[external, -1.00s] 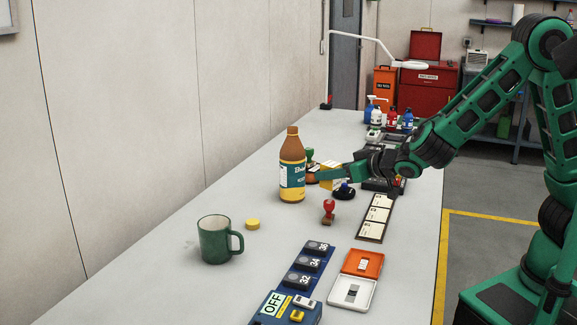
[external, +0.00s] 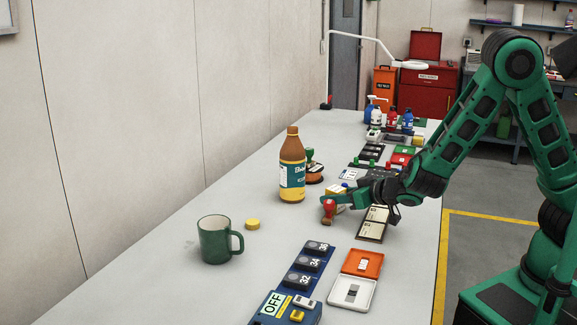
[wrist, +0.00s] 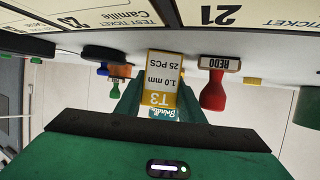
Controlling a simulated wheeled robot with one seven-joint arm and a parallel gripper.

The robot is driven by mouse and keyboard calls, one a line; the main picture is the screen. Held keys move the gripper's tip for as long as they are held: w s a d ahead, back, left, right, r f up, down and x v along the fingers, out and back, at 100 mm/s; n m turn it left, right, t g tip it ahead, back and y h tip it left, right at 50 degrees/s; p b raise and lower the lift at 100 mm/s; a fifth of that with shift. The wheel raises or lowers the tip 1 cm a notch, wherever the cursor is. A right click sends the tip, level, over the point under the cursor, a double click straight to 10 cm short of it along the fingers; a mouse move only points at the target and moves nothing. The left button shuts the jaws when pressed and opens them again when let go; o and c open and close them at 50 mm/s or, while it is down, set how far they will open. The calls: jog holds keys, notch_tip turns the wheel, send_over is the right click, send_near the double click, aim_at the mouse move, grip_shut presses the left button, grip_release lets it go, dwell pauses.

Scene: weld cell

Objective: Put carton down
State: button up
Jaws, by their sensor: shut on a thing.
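The carton (external: 338,190) is a small yellow and white box. In the wrist view it (wrist: 164,70) shows its label, "T3", "1.0 mm", "25 PCS", upside down. My gripper (external: 346,198) is shut on it, with the green fingers on either side. In the external view the gripper and the red stamp partly cover the carton. I cannot tell whether its base touches the table.
A red stamp marked REDO (external: 329,209) stands close beside the carton. The ticket board (external: 371,230) lies just right of it. A brown-capped bottle (external: 292,172) and a green-handled stamp (external: 313,174) stand behind-left. The table between the green mug (external: 214,240) and stamp is mostly clear.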

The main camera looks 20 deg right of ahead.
jog(key=o, duration=0.8)
jog(key=shift+f, duration=0.1)
jog(key=v, duration=1.2)
